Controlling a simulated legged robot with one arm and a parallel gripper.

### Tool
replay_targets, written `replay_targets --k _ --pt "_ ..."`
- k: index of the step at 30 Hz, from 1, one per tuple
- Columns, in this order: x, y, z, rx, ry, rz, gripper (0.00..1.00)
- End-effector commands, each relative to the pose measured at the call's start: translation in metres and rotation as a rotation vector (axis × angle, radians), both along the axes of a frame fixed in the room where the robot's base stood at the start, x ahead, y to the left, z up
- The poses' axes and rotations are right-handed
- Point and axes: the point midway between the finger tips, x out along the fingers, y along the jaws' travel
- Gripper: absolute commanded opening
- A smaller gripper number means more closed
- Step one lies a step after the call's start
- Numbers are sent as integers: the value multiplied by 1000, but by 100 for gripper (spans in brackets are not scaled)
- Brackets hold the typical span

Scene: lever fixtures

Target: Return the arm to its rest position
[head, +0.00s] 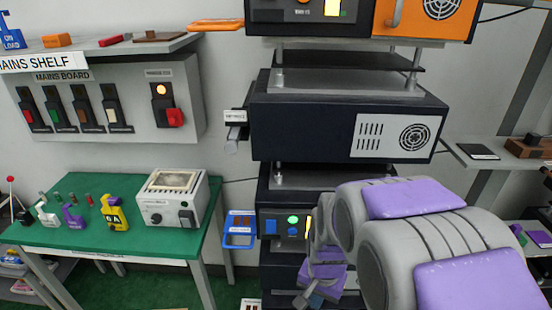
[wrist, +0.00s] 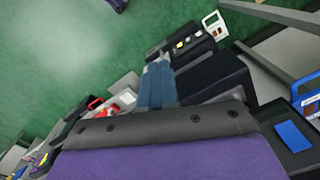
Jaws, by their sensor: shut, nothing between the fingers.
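My arm, grey with purple panels, reaches in from the lower right of the head view. It hangs in front of the dark equipment rack (head: 350,125). My gripper (head: 312,298) is low at the end of the arm, pointing down, and small in that view. In the wrist view the blue-grey fingers of my gripper (wrist: 157,85) lie together, shut, with nothing between them. Parts of the lower rack are hidden behind my arm.
A mains board (head: 70,100) with several levers hangs on the wall at left. A green table (head: 60,185) holds a grey box (head: 172,198) and small items. Green floor (wrist: 70,50) is open in the wrist view.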

Motion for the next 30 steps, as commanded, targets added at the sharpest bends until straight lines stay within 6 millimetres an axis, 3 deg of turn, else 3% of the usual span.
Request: replay_targets --k 3,9,18,24,30 --pt "-32 -9 27 0 13 80 0" --pt "-94 -24 59 -1 56 222 0" --pt "-180 -40 88 2 118 412 0" --pt "-206 -45 93 2 139 468 0" --pt "-209 -45 93 3 143 477 0"
